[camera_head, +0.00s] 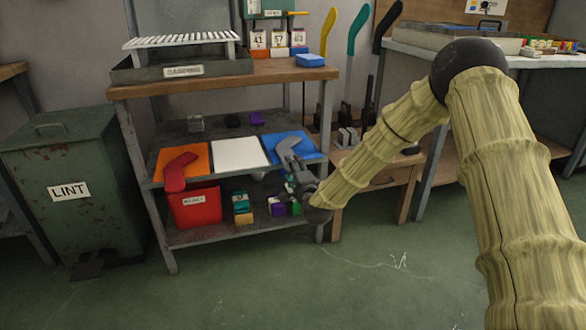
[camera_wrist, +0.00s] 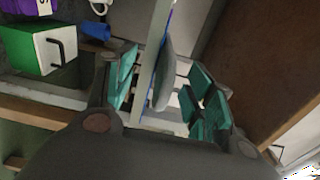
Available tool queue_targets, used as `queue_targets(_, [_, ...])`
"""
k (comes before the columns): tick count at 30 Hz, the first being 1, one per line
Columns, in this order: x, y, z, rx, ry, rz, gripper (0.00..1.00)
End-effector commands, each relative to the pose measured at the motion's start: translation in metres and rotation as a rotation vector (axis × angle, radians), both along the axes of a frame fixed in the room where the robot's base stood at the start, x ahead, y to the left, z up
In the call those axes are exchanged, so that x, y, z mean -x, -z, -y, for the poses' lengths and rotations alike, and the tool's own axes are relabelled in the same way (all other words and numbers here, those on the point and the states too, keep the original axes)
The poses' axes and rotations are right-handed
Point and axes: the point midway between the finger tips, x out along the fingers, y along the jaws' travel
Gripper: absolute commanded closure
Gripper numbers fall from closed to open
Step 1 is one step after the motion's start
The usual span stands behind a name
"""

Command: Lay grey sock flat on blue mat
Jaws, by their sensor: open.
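The grey sock (camera_head: 287,143) lies on the blue mat (camera_head: 309,149) at the right end of the middle shelf, its near end reaching the shelf's front edge. My gripper (camera_head: 291,164) is at that edge, by the near end of the sock. In the wrist view my gripper (camera_wrist: 163,90) has its teal fingers apart, one on each side of the shelf board. The grey sock (camera_wrist: 166,82) shows between them, close to the board, with a gap to the right finger. The blue mat is only a thin strip in the wrist view. My gripper partly hides the sock's near end in the head view.
A red sock (camera_head: 178,174) lies on an orange mat (camera_head: 197,155) and overhangs the front edge. A white mat (camera_head: 239,153) between is bare. A red bin (camera_head: 195,208) and several small boxes stand on the lower shelf. The floor in front is clear.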

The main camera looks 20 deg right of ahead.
Motion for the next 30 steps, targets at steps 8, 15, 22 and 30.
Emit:
queue_targets(8, [0.017,-0.002,0.001,-0.002,0.001,0.0,0.46])
queue_targets(15, [0.031,-0.002,0.002,-0.002,0.001,-0.001,0.46])
queue_targets(22, [0.045,-0.002,0.002,-0.001,0.0,-0.001,0.46])
queue_targets(30, [0.061,-0.002,0.003,-0.001,0.0,-0.001,0.46])
